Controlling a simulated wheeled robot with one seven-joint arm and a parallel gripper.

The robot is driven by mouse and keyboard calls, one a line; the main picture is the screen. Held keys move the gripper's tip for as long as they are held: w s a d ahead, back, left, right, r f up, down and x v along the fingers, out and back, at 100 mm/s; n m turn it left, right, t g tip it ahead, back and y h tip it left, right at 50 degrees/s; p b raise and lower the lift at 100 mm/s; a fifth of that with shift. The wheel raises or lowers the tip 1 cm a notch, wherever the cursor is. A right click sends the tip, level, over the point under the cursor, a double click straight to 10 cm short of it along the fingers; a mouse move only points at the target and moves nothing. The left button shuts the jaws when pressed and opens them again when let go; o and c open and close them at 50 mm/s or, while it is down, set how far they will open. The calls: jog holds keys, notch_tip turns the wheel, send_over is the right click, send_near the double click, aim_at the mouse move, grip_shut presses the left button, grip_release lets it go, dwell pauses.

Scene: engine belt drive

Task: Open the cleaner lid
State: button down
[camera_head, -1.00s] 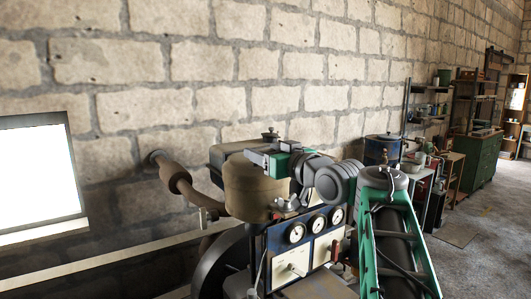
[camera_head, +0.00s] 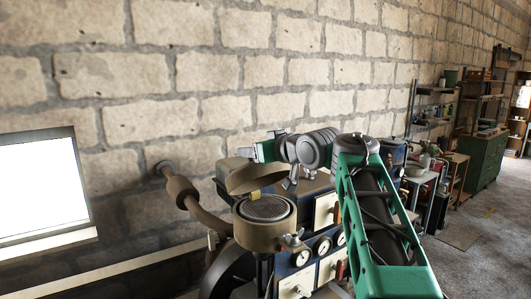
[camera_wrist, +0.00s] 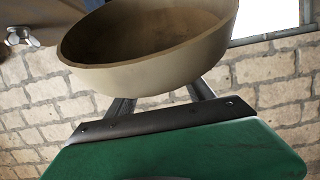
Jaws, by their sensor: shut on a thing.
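The cleaner lid (camera_head: 257,177) is a shallow tan cap, tilted up and raised above the round tan cleaner body (camera_head: 240,222). The mesh filter (camera_head: 266,207) inside the body is uncovered. In the wrist view the lid (camera_wrist: 150,55) shows its hollow inside, close in front of my gripper. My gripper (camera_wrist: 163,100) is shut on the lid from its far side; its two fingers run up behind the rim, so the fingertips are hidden.
Gauges (camera_head: 323,245) line the engine's blue panel. The brick wall stands close behind; open floor lies at the far right.

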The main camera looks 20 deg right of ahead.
jog(key=w, duration=0.1)
jog(key=w+p, duration=0.1)
jog(key=w+a+r+g+p, duration=0.1)
jog(key=shift+w+r, duration=0.1)
jog(key=shift+w, duration=0.05)
jog(key=shift+w+a+g+h+p, duration=0.2)
jog(key=shift+w+g+h+p, duration=0.2)
jog(key=shift+w+g+p, duration=0.3)
jog(key=shift+w, duration=0.3)
jog(key=shift+f, duration=0.25)
jog(key=shift+f+g, duration=0.15)
jog(key=shift+g, duration=0.15)
jog(key=c, duration=0.7)
grip_release()
jog(key=shift+c, duration=0.2)
jog(key=o, duration=0.4)
jog(key=shift+w+a, duration=0.1)
jog(key=shift+c, duration=0.2)
jog(key=shift+r, duration=0.2)
